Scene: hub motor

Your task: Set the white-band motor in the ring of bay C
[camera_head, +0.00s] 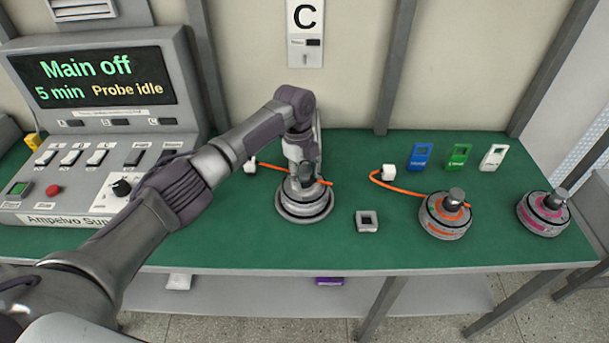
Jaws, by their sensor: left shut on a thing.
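The white-band motor (292,198), a pale grey disc, is at the grey ring (304,217) on the green bench, below the sign with the letter C (305,17). The ring's rim shows around the motor's lower edge; I cannot tell whether the motor is fully seated. My left gripper (304,180) reaches down from above and is shut on the motor, hiding part of its top. An orange cable (272,168) runs behind the motor to a white plug (250,165). My right gripper is out of view.
An orange-band motor (444,222) with its cable and white plug (389,171), and a pink-band motor (536,218), stand to the right. A small grey square socket (367,221) lies near the ring. Blue, green and white tags (459,155) lie behind. A control console (95,120) fills the left.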

